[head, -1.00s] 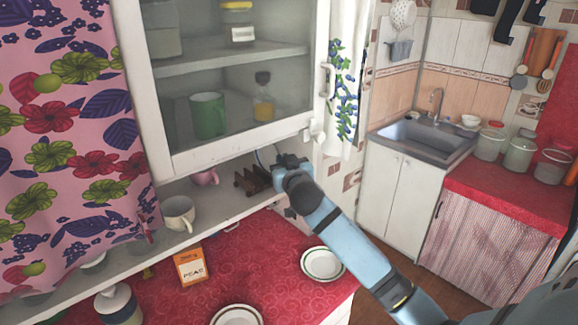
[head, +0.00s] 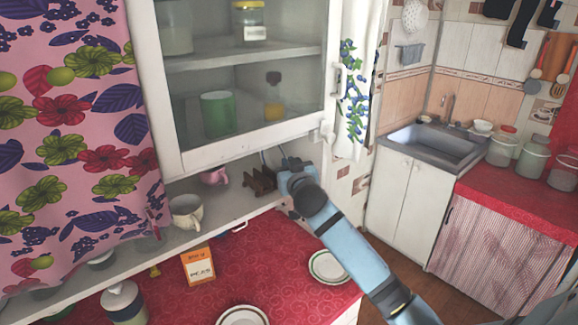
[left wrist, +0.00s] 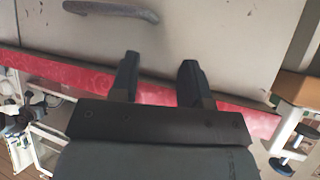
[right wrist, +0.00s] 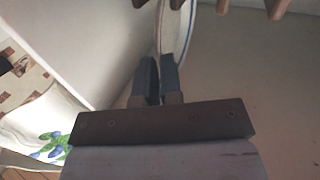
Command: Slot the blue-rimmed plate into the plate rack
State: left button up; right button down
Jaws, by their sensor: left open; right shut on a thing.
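The blue-rimmed plate (right wrist: 175,32) stands edge-on at the top of the right wrist view, between the fingertips of my right gripper (right wrist: 160,66). That gripper is shut on it. In the head view the right gripper (head: 288,172) is inside the open shelf under the cabinet, just right of the brown wooden plate rack (head: 260,181). I cannot make out the plate there. In the right wrist view, wooden rack pegs (right wrist: 276,8) show at the top right, apart from the fingers. My left gripper (left wrist: 160,70) is open and empty, facing a pale cupboard front.
A pink cup (head: 213,176) and a cream cup (head: 187,211) stand on the shelf left of the rack. A wall rises close left of the right gripper. Below, the red counter (head: 270,265) holds a peas box (head: 198,266) and a green-rimmed plate (head: 329,266).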

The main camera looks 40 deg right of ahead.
jog(key=c, duration=1.2)
grip_release()
